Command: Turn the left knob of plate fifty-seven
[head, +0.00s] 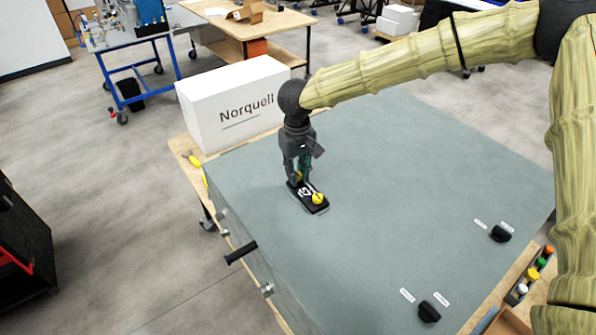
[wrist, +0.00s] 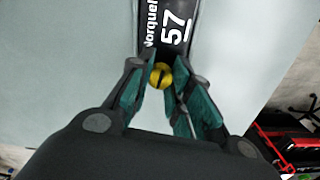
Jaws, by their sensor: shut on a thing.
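Plate fifty-seven (head: 307,196) is a dark label plate on the grey-green top of the large box. The number 57 and "Norquell" show on it (wrist: 171,33) in the wrist view. One yellow knob (head: 317,198) stands uncovered at the plate's right end in the head view. My gripper (head: 298,180) points down over the plate's left end. In the wrist view its teal fingers (wrist: 161,78) are closed around a yellow knob (wrist: 160,74) with a dark slot across its top. In the head view that left knob is mostly hidden by the fingers.
A white Norquell box (head: 230,100) stands behind my gripper. Two black knobs, near (head: 429,311) and far (head: 501,233), sit on the right part of the top beside small labels. The middle of the top is clear.

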